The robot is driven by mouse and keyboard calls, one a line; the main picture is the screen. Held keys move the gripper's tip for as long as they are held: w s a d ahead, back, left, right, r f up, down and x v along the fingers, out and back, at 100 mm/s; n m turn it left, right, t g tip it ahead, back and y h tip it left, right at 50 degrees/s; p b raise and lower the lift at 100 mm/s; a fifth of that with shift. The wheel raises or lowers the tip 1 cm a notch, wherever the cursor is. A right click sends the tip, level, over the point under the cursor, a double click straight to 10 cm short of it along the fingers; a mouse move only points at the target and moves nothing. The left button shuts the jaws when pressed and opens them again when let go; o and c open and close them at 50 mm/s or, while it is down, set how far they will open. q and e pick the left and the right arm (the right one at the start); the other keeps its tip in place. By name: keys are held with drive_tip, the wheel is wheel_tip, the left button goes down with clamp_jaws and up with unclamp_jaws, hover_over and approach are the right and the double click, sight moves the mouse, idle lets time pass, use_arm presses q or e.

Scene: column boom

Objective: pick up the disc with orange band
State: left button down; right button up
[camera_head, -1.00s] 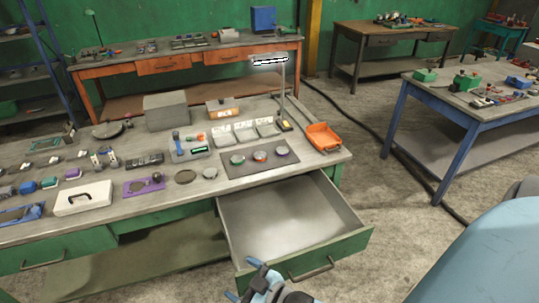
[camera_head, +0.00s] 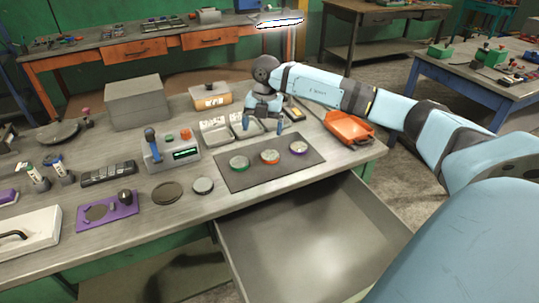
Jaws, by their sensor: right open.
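The disc with the orange band (camera_head: 270,157) lies on a dark grey mat (camera_head: 232,182) on the workbench, between a green-banded disc (camera_head: 239,163) on its left and a purple-banded disc (camera_head: 298,147) on its right. My right gripper (camera_head: 262,129) points down above the back part of the mat, behind the orange-banded disc and apart from it. Its fingers are spread and nothing is between them. My left gripper is not in view.
An open drawer (camera_head: 318,232) juts out below the bench front. An orange tray (camera_head: 348,128) lies right of the mat. A control box (camera_head: 172,152) with a lever, a grey disc (camera_head: 203,185) and a dark disc (camera_head: 167,193) are to the left. A grey block (camera_head: 137,101) stands behind.

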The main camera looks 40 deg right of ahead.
drive_tip(key=d, duration=0.2)
drive_tip(key=h, duration=0.1)
hover_over(270, 155)
drive_tip(key=shift+m, duration=0.4)
drive_tip(key=f, duration=0.7)
drive_tip(key=shift+a+f, duration=0.15)
drive_tip(key=shift+a, duration=0.05)
drive_tip(key=f, duration=0.5)
drive_tip(key=shift+d, duration=0.25)
drive_tip(key=shift+c, duration=0.3)
drive_tip(key=c, duration=1.1)
drive_tip(key=shift+c, duration=0.3)
drive_tip(key=shift+r, duration=0.15)
